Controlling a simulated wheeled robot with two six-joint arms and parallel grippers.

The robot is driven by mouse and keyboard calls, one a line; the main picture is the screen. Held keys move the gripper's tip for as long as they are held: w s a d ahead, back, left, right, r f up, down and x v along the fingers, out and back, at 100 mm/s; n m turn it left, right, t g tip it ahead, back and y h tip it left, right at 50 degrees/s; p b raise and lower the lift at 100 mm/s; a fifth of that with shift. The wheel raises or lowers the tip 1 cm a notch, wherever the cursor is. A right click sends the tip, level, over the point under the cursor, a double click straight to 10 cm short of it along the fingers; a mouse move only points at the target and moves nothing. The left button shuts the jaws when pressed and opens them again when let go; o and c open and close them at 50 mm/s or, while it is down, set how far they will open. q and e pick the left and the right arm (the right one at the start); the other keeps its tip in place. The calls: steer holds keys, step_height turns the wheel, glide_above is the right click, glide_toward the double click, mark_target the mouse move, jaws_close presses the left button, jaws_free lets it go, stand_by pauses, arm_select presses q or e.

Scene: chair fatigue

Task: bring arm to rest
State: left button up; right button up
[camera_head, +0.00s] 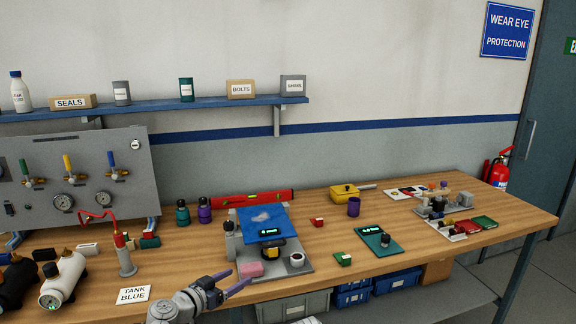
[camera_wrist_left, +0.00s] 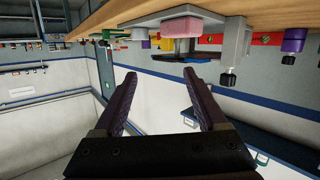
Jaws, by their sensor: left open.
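My left gripper (camera_head: 232,286) reaches in from the bottom of the head view, in front of the table's front edge. Its two dark purple fingers are spread with nothing between them. In the left wrist view the same gripper (camera_wrist_left: 160,95) shows open and empty, with wall and floor beyond it. The wooden table (camera_head: 330,262) shows at the top of the wrist view, seen tilted, beyond the fingertips. A grey stand with a blue panel (camera_head: 262,222) and a pink block (camera_head: 250,269) is on the table just beyond the gripper. My right gripper shows in neither view.
A white "TANK BLUE" card (camera_head: 133,295) and a white cylinder (camera_head: 64,280) lie left of my arm. A gauge panel (camera_head: 80,180) stands at the back left. Bins (camera_head: 293,306) sit below the table. A green-topped device (camera_head: 378,240) is farther right.

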arm_select(q)
steer(key=s+d+f+m+g+y+p, duration=0.1)
steer(key=s+d+f+g+p, duration=0.1)
steer(key=s+d+f+g, duration=0.75)
steer(key=s+f+n+g+y+p, duration=0.2)
steer(key=s+n+g+y, duration=0.1)
steer(key=s+y, duration=0.6)
steer(key=s, duration=0.3)
steer(key=shift+s+a+g+p, duration=0.2)
steer(key=shift+a+g+p, duration=0.15)
steer(key=shift+a+p, duration=0.05)
steer(key=shift+f, duration=0.1)
